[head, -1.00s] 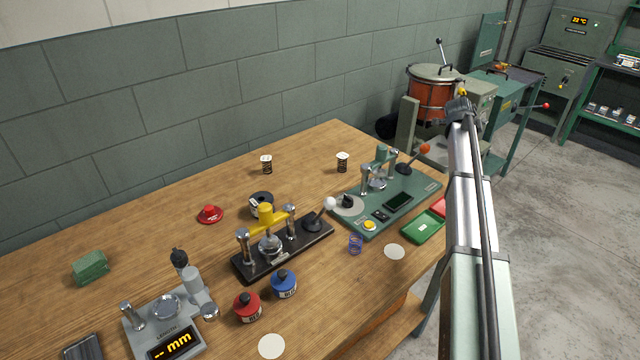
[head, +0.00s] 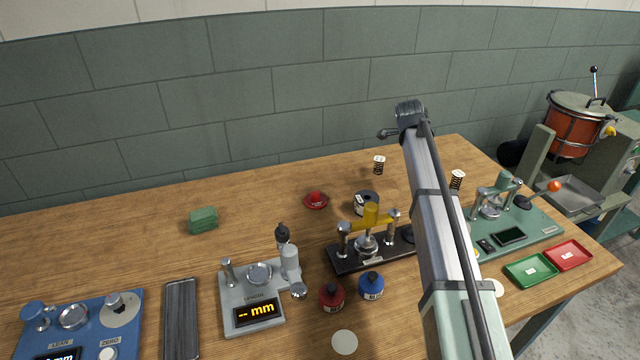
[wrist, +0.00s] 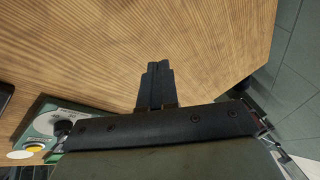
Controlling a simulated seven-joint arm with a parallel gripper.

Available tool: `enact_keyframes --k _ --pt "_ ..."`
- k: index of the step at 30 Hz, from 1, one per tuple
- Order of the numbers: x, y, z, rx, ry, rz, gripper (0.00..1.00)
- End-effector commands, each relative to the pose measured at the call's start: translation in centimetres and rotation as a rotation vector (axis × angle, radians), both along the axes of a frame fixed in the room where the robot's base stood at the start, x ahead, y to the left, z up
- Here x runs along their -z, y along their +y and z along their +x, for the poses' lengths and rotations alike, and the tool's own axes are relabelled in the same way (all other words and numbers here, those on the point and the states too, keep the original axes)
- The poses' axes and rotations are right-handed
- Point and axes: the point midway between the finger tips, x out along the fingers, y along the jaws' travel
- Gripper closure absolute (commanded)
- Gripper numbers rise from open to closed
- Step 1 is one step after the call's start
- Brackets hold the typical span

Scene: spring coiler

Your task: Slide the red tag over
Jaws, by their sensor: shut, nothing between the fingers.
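My gripper (wrist: 156,68) is shut and empty in the wrist view, its dark fingers together over bare wood. In the head view my arm rises across the right of the bench, and its fingers cannot be made out. A small red dish-like piece with a raised middle (head: 316,200) lies at the back middle of the bench, left of my arm and apart from it. I see no clearly tag-shaped red thing; a red tray with a white label (head: 568,254) is at the far right. I cannot tell which is the red tag.
A black-based yellow press (head: 371,216) and a dark spool (head: 366,203) stand right of the red piece. A grey gauge (head: 254,312), red bottle (head: 332,297) and blue bottle (head: 371,285) are in front. Back left wood is mostly clear.

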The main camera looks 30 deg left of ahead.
Motion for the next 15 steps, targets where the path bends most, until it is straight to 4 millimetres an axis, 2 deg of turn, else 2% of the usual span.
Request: enact_keyframes --k 1,6,12,15 --pt "0.2 3.0 -1.6 -0.034 0.022 -0.001 1.00" --pt "0.7 11.2 -7.1 -0.132 0.096 -0.009 1.00" --pt "1.3 19.8 -14.5 -0.249 0.182 -0.031 1.00" --pt "1.5 23.4 -18.3 -0.305 0.223 -0.045 1.00"
